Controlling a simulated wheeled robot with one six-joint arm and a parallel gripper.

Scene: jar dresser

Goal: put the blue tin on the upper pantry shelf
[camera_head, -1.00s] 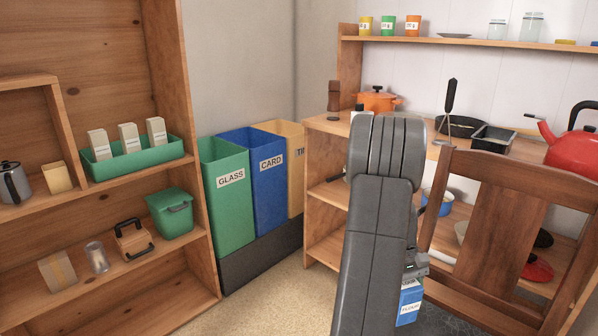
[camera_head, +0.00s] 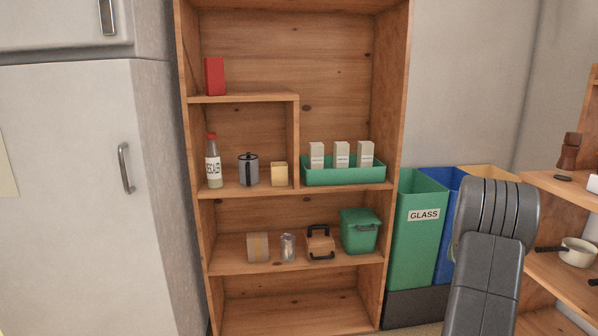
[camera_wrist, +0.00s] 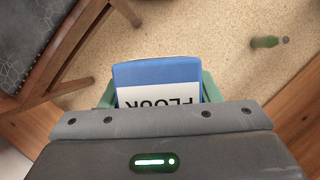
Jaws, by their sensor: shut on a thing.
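The blue tin (camera_wrist: 157,72) has a white label reading FLOUR, upside down in the wrist view. My gripper (camera_wrist: 157,95) is shut on it, with greenish finger parts showing at both sides of the tin. The tin and gripper are out of sight in the head view, where only my grey arm shows at the right. The wooden pantry shelf (camera_head: 243,192) stands in the middle of the head view. Its small raised board (camera_head: 245,98) at upper left holds a red box (camera_head: 214,76). The space right of that box is bare.
The middle shelf has a bottle (camera_head: 213,162), a grey pot (camera_head: 248,170), a yellowish block (camera_head: 279,174) and a green tray (camera_head: 345,176) of cartons. A fridge (camera_head: 90,190) stands left, bins (camera_head: 418,235) right. In the wrist view, a chair (camera_wrist: 65,45) is close and a green bottle (camera_wrist: 268,42) lies on the floor.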

